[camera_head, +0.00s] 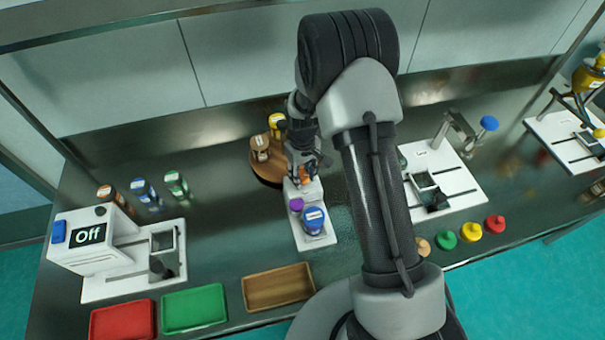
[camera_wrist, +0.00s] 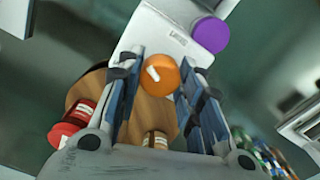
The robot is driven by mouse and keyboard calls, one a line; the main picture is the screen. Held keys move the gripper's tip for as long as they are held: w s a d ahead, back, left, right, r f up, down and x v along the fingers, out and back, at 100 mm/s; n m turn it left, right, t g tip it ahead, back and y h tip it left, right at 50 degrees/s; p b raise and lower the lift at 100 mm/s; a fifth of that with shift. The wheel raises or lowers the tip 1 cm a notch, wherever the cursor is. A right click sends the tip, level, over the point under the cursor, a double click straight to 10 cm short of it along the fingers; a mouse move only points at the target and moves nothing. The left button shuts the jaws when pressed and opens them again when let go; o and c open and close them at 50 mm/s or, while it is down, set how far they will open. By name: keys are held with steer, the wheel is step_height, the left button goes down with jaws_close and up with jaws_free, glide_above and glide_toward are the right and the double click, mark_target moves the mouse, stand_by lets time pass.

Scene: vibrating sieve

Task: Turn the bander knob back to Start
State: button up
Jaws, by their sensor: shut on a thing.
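The orange knob (camera_wrist: 161,74) with a short white mark on its top sits on a white device in the middle of the bench. It also shows small in the head view (camera_head: 305,179), partly hidden by my gripper. My gripper (camera_wrist: 160,72) points down at it and is shut on the knob, one finger on each side. The white device body (camera_head: 319,240) carries a purple knob (camera_head: 296,204) and a blue-topped part (camera_head: 313,219). The purple knob also shows in the wrist view (camera_wrist: 209,35), right of the fingers. The label on the device is too small to read.
A round wooden stand (camera_head: 264,173) with several jars is close behind my gripper. A machine reading "Off" (camera_head: 88,235) stands left, another white machine (camera_head: 440,180) right. Red (camera_head: 122,321), green (camera_head: 194,309) and wooden (camera_head: 277,287) trays line the front edge.

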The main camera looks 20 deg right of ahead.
mark_target(302, 175)
steer(key=m, duration=0.6)
steer(key=shift+m, duration=0.3)
steer(key=m, duration=0.6)
steer(key=shift+m, duration=0.3)
steer(key=o, duration=1.1)
steer(key=shift+c, duration=0.2)
step_height(302, 175, up, 12)
